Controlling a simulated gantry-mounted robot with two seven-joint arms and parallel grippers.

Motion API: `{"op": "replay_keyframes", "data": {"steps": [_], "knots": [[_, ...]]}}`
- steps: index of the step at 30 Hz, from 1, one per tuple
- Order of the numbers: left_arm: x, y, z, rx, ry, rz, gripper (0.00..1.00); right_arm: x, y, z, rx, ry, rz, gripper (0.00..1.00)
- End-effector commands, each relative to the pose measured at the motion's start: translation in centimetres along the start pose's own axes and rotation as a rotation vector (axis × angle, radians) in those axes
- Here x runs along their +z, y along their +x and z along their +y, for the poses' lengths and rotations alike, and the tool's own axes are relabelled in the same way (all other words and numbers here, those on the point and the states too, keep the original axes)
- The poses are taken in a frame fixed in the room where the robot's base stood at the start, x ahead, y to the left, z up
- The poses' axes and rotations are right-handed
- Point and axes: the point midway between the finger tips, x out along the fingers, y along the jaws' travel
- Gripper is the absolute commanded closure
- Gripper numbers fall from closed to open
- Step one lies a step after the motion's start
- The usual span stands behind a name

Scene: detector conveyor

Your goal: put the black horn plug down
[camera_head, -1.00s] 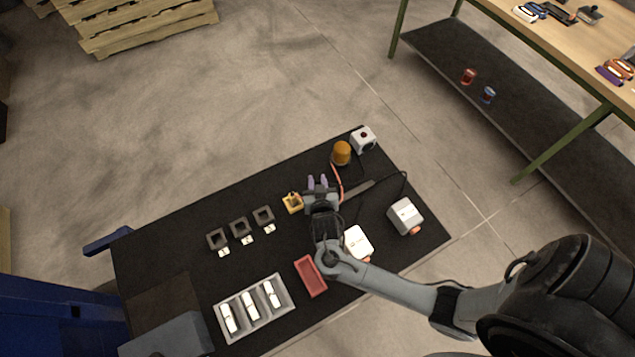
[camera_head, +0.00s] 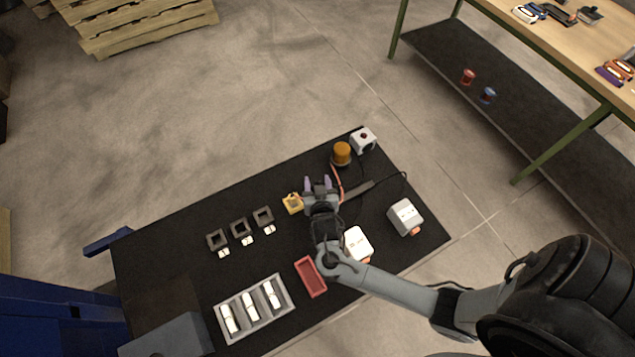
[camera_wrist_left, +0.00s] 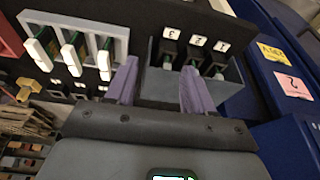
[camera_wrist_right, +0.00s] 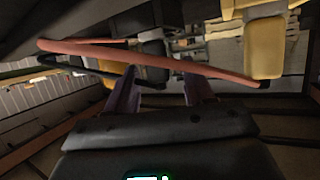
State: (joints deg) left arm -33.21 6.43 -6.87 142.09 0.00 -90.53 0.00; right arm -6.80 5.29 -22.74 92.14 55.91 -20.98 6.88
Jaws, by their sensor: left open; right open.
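My right gripper (camera_head: 317,184) is open, low over the black table mat beside the yellow block. Its two purple fingers also show apart in the right wrist view (camera_wrist_right: 161,92). I cannot pick out the black horn plug for certain. In the right wrist view a black cable (camera_wrist_right: 75,68) runs to the left finger, and a small dark block (camera_wrist_right: 153,48) shows beyond the fingers. In the head view a dark bar (camera_head: 357,188) lies right of the gripper. My left gripper (camera_wrist_left: 160,85) is open and empty in its wrist view, over the mat near a grey bin.
The yellow block (camera_head: 293,203) and orange beacon (camera_head: 341,151) are close to the right gripper. A red tray (camera_head: 311,277), white boxes (camera_head: 405,216) and a grey slotted tray (camera_head: 235,335) stand around. The grey bin (camera_wrist_left: 150,85) holds black pieces labelled 1 to 3.

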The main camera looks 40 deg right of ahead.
Motion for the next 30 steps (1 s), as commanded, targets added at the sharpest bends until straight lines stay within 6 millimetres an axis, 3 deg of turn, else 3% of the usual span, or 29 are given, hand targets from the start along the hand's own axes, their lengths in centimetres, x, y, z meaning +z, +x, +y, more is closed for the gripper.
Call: {"op": "replay_keyframes", "data": {"steps": [18,25,30], "knots": [[-0.3,-1.2,-0.3,-0.01,0.012,-0.002,0.47,0.1,-9.9,0.0,0.0,0.002,-0.003,0.47],[-0.3,-1.3,-0.3,-0.008,0.01,-0.002,0.47,0.2,-11.4,-0.3,-0.035,0.007,-0.043,0.47],[-0.4,-1.3,-0.1,-0.004,0.005,-0.001,0.47,0.6,-11.9,-1.5,-0.187,-0.001,-0.213,0.47]]}}
